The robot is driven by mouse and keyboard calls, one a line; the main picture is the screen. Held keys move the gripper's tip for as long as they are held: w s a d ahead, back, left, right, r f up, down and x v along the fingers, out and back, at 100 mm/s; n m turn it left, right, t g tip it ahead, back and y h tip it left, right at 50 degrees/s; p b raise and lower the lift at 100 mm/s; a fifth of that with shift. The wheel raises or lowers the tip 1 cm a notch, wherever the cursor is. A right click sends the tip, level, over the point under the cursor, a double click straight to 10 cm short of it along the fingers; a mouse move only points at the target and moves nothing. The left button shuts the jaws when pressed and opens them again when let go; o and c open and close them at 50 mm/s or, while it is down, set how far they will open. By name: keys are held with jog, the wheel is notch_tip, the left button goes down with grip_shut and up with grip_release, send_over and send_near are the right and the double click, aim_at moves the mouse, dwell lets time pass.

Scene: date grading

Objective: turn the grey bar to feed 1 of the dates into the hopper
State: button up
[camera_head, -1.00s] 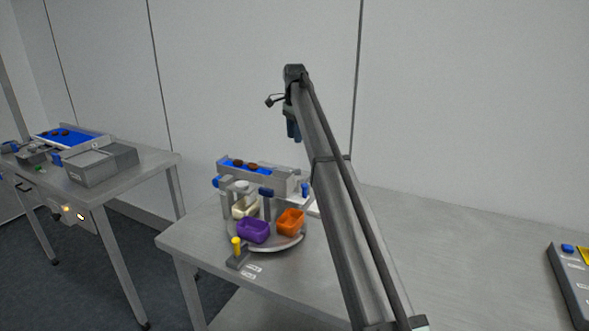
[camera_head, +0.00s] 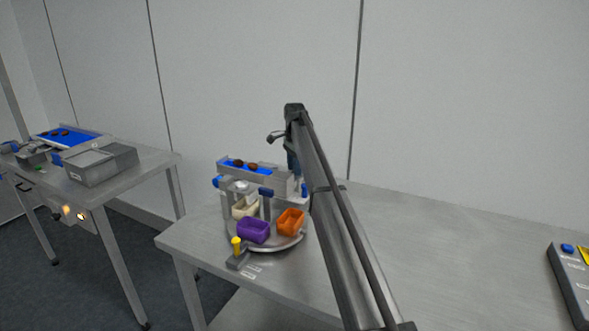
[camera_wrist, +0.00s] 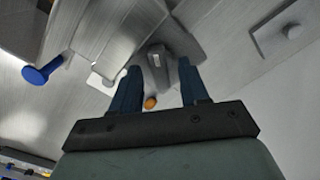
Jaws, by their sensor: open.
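My gripper (camera_wrist: 158,67) is open, with its two blue fingers spread apart. In the wrist view a short grey bar (camera_wrist: 157,62) with a small pale label shows between and beyond the fingertips; I cannot tell whether they touch it. In the head view my gripper (camera_head: 293,162) hangs beside the right end of the feeder, partly behind my arm, and I cannot make out the bar there. Two dark dates (camera_head: 252,167) lie on the blue belt (camera_head: 264,171) of the feeder. I cannot clearly pick out the hopper.
Below the feeder, a round turntable (camera_head: 275,247) carries purple (camera_head: 253,231), orange (camera_head: 290,222) and cream (camera_head: 240,209) bins. A yellow-knobbed lever (camera_head: 237,250) stands at its front. A blue knob (camera_wrist: 40,74) shows left in the wrist view.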

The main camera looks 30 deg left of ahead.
jog(key=shift+f, duration=0.45)
grip_shut()
